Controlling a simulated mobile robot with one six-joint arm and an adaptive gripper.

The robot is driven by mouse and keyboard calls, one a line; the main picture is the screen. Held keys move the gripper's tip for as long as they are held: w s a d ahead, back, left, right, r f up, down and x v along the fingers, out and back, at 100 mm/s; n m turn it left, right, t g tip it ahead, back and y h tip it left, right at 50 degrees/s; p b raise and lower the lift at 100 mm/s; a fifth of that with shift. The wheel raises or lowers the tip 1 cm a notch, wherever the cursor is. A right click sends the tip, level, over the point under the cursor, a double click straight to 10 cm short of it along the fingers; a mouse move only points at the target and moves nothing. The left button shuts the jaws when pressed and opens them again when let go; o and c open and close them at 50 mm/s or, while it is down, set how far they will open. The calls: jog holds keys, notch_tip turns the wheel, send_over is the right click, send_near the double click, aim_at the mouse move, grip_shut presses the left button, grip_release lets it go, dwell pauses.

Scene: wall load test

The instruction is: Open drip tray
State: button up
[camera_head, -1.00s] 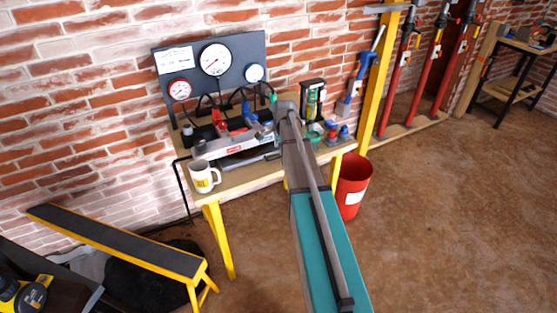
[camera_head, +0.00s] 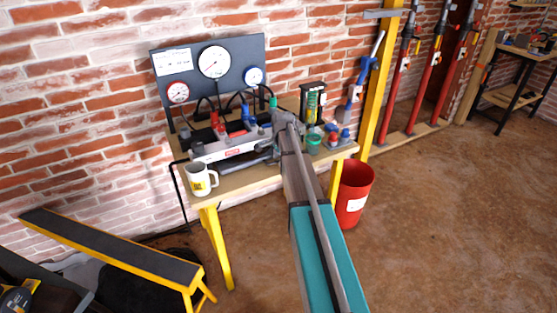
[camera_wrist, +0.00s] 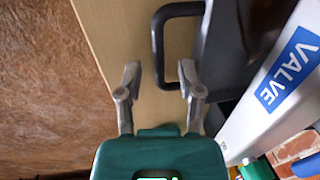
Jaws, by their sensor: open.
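The drip tray (camera_wrist: 222,62) is a dark grey piece under the white valve block, at the right in the wrist view. Its black C-shaped handle (camera_wrist: 158,48) sticks out to the left over the wooden bench top. My gripper (camera_wrist: 160,74) is open. Its fingertips lie either side of the handle's outer bar in the picture, the right one within the loop's outline. I cannot tell their exact depth or any contact. In the head view the tray (camera_head: 240,164) shows as a dark strip below the block, and my arm covers most of the gripper.
The white block (camera_head: 230,148) carries a blue VALVE label in the wrist view. A white mug (camera_head: 200,180) stands at the bench's left front. A gauge panel (camera_head: 212,68) rises behind. A red bin (camera_head: 352,195) stands right of the bench, and a yellow-legged step (camera_head: 115,245) is at left.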

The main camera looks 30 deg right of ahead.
grip_shut()
jog(key=shift+s, duration=0.1)
jog(key=s, duration=1.3)
jog(key=shift+s, duration=0.35)
jog(key=shift+d, duration=0.1)
grip_release()
jog(key=shift+d, duration=0.1)
jog(key=shift+w, duration=0.15)
